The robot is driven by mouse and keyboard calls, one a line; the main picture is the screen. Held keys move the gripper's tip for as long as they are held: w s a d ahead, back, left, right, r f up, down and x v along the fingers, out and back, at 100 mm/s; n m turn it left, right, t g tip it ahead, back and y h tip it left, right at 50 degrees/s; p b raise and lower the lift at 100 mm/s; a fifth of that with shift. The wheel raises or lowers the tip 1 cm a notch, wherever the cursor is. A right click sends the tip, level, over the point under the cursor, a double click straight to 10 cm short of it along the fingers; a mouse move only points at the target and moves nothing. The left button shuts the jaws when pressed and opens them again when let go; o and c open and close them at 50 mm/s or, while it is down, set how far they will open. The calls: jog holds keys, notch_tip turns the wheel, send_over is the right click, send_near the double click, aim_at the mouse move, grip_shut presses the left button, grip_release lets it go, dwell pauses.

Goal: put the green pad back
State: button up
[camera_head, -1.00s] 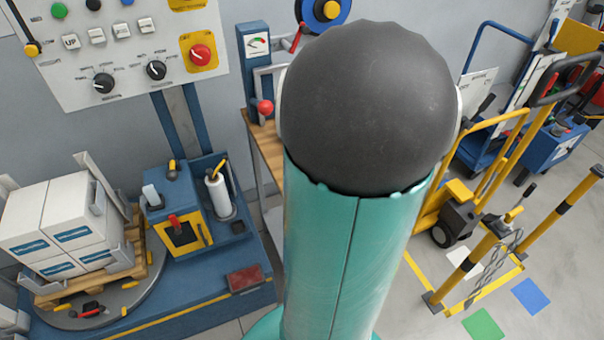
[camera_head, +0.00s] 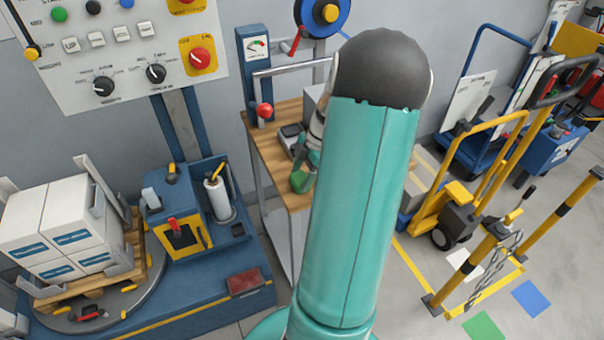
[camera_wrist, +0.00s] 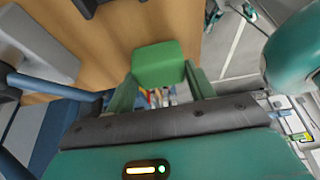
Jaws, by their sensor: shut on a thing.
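The green pad (camera_wrist: 158,62) is a rounded block between the two fingertips of my gripper (camera_wrist: 161,84) in the wrist view. My gripper is shut on it. In the head view my gripper (camera_head: 309,163) is over the front part of the wooden bench top (camera_head: 268,150), and the green pad (camera_head: 299,182) shows at its tip. I cannot tell whether the pad touches the bench. My arm hides the right part of the bench.
A grey device (camera_head: 291,138) sits on the bench beside my gripper. A blue post with a gauge (camera_head: 257,46) and a red-knobbed lever (camera_head: 264,111) stand at its left. A yellow pallet truck (camera_head: 458,193) and yellow barrier (camera_head: 560,215) stand right. Green (camera_head: 484,326) and blue (camera_head: 531,298) squares mark the floor.

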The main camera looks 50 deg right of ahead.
jog(key=o, duration=0.6)
jog(key=shift+f, duration=0.1)
